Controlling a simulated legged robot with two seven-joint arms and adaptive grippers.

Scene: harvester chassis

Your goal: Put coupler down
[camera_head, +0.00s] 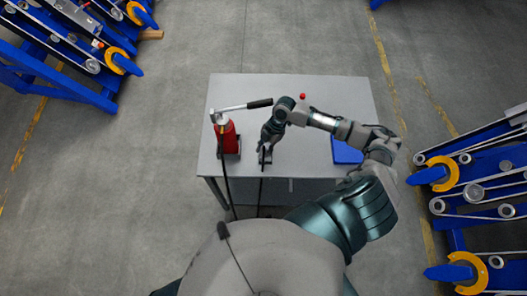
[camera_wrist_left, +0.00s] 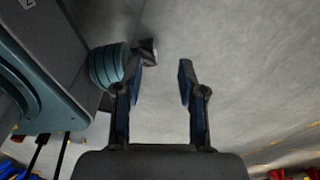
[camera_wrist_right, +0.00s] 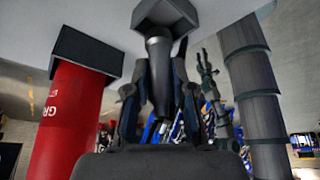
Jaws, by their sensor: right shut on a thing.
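My right gripper (camera_head: 265,153) is low over the grey table, right of the red pump (camera_head: 227,137). In the right wrist view its fingers (camera_wrist_right: 158,75) are shut on a dark grey tapered coupler (camera_wrist_right: 159,62). The coupler's end meets a dark angular block (camera_wrist_right: 165,14) beside the pale table surface; I cannot tell whether they touch. In the head view the coupler is too small and covered to make out clearly. My left gripper (camera_wrist_left: 158,68) is open and empty in its own wrist view, with floor beyond it. It does not show in the head view.
A blue flat item (camera_head: 346,152) lies at the table's (camera_head: 215,98) right edge. A small red knob (camera_head: 303,96) shows behind my right arm. The pump's lever (camera_head: 245,106) reaches over the table. Blue machine frames (camera_head: 480,190) stand on the floor at both sides.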

